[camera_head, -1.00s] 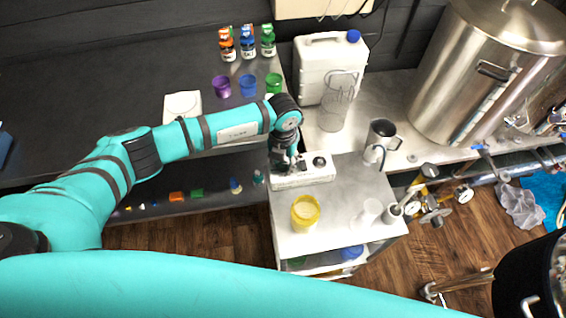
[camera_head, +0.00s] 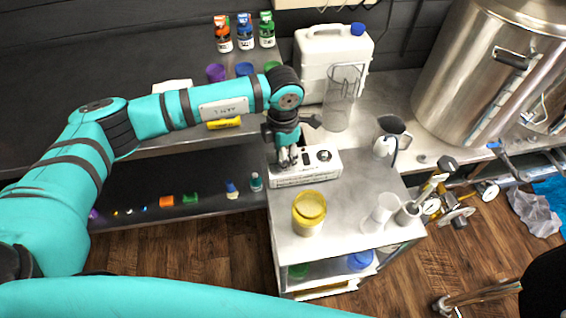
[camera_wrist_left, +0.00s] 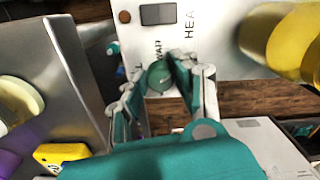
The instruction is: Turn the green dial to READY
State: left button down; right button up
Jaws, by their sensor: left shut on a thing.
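The white control box (camera_head: 330,172) sits on the steel cart, and a dark knob (camera_head: 324,156) shows on its top. My left gripper (camera_head: 284,160) points down at the left part of the box in the head view. In the left wrist view, the green dial (camera_wrist_left: 158,76) sits on the white panel (camera_wrist_left: 220,28) between the two fingers of my left gripper (camera_wrist_left: 160,82), which is shut on it. Parts of words, "WAR" and "HEA", show on the panel. The READY mark and the dial's pointer cannot be made out. My right gripper is not in view.
A clear measuring jug (camera_head: 340,105) and white canister (camera_head: 325,55) stand behind.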

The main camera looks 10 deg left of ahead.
pick_arm(q)
jog(key=m+b, duration=0.5)
jog(key=b, duration=0.1)
jog(key=shift+f, duration=0.2)
jog(key=shift+r+m+b, duration=0.25)
jog(key=shift+m+b, duration=0.75)
jog(key=shift+m, duration=0.1)
jog(key=c, duration=1)
grip_release()
jog(key=shift+r, duration=0.1)
notch_tip(320, 180, up, 12)
jog(key=shift+f, duration=0.1)
